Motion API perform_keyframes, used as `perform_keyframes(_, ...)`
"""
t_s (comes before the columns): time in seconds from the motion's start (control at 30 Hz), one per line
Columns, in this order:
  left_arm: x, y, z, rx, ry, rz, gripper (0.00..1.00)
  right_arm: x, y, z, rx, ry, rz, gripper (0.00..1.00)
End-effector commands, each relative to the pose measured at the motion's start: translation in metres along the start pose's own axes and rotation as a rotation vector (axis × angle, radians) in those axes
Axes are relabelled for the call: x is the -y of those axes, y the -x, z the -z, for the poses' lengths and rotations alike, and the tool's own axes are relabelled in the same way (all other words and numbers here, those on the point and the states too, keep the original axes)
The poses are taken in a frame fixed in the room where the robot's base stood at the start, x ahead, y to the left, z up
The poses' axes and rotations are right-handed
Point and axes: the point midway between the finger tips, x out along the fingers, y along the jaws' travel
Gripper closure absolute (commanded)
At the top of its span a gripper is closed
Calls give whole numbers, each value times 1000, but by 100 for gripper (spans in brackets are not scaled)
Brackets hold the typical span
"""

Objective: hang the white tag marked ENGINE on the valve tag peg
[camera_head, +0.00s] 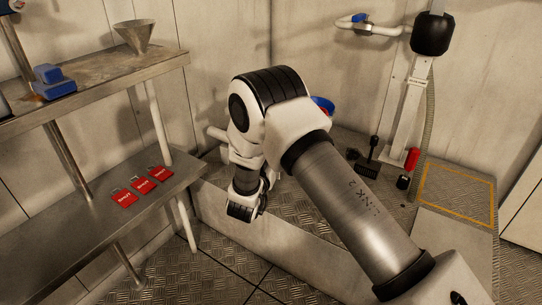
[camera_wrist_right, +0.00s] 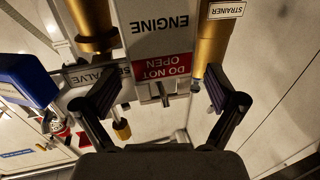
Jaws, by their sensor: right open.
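The white tag marked ENGINE (camera_wrist_right: 155,35) is upside down in the right wrist view, with a red DO NOT OPEN band (camera_wrist_right: 160,66) at its lower end there. A small metal peg or clip (camera_wrist_right: 162,92) shows at that end; the tag appears to hang at it, but I cannot tell exactly how it is engaged. My right gripper (camera_wrist_right: 163,88) is open, its fingers on either side of the tag's banded end, apart from it. In the head view my right gripper (camera_head: 243,208) points down beyond the shelf; my arm hides the tag. My left gripper is not in view.
Brass-coloured cylinders flank the tag, with a STRAINER label (camera_wrist_right: 222,10) and a partly covered valve plate (camera_wrist_right: 92,75). A blue part (camera_wrist_right: 25,80) is at left. Red tags (camera_head: 142,185) lie on the lower shelf (camera_head: 75,225). A funnel (camera_head: 134,36) stands above.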

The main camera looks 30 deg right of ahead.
Motion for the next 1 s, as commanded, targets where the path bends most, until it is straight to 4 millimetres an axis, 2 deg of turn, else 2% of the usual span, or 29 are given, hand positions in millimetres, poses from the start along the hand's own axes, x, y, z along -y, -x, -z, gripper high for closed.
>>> perform_keyframes(0.17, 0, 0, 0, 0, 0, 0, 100, 2, 22, 0, -1, 3, 4, 7)
perform_keyframes(0.4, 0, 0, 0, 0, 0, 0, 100, 2, 84, 1, -2, 4, 8, 7)
perform_keyframes(0.53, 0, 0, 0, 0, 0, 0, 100, 1, 108, 0, -1, 4, 4, 7)
perform_keyframes(0.63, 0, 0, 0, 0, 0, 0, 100, 1, 117, 0, -1, 1, 2, 7)
perform_keyframes(0.87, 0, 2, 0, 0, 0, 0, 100, -2, 119, -4, 7, 8, -1, 7)
perform_keyframes(0.93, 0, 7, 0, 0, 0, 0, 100, -13, 117, -17, 37, 28, -22, 7)
perform_keyframes(1.0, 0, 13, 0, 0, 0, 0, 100, -39, 113, -40, 94, 76, -60, 7)
